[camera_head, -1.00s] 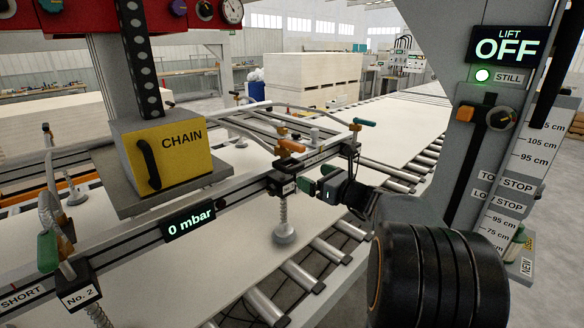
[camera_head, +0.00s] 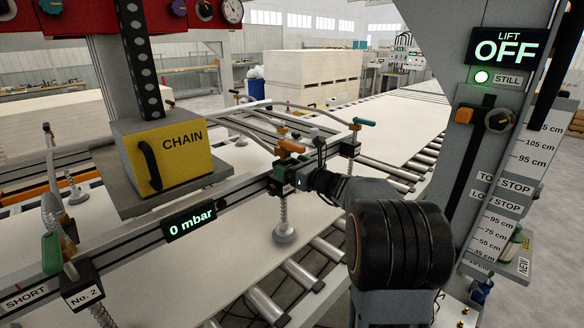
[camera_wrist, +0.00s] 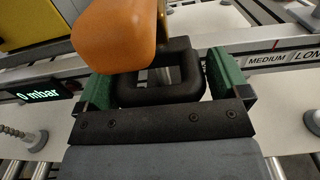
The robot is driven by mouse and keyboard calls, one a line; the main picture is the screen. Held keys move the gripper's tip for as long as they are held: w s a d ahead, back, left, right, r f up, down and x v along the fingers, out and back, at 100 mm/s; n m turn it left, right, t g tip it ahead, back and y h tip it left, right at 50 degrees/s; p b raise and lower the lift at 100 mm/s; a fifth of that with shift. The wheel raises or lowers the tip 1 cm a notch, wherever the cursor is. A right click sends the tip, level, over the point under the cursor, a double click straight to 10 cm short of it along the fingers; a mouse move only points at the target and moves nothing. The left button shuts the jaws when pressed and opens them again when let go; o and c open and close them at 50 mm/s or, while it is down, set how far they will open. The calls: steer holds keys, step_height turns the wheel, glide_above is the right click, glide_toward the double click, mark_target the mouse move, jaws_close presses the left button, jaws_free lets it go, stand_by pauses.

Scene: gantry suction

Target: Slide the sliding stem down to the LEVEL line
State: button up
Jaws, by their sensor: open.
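The stem (camera_head: 284,215) hangs from the front beam in the head view, coiled, with a round grey suction cup (camera_head: 285,235) at its foot. An orange lever (camera_head: 291,146) sits above it on the beam and fills the upper middle of the wrist view (camera_wrist: 118,32). My gripper (camera_head: 286,177) is at the stem's black block. In the wrist view my gripper (camera_wrist: 158,78) is open, its green pads on either side of a black rectangular loop (camera_wrist: 160,92). Gaps at the pads are too small to judge. I cannot make out a LEVEL line.
The long grey beam (camera_head: 125,243) carries a "0 mbar" display (camera_head: 190,222) and a second stem block, "No. 2" (camera_head: 80,295). The yellow CHAIN box (camera_head: 165,155) stands left. A column with "LIFT OFF" (camera_head: 501,48) stands right. Rollers (camera_head: 305,275) lie below.

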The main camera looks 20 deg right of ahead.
steer(key=c, duration=1)
step_height(320, 180, down, 2)
steer(key=shift+b, duration=1.05)
steer(key=o, duration=1)
steer(key=shift+d, duration=0.1)
steer(key=b+v, duration=0.1)
steer(key=v, duration=1.3)
steer(key=shift+w, duration=0.1)
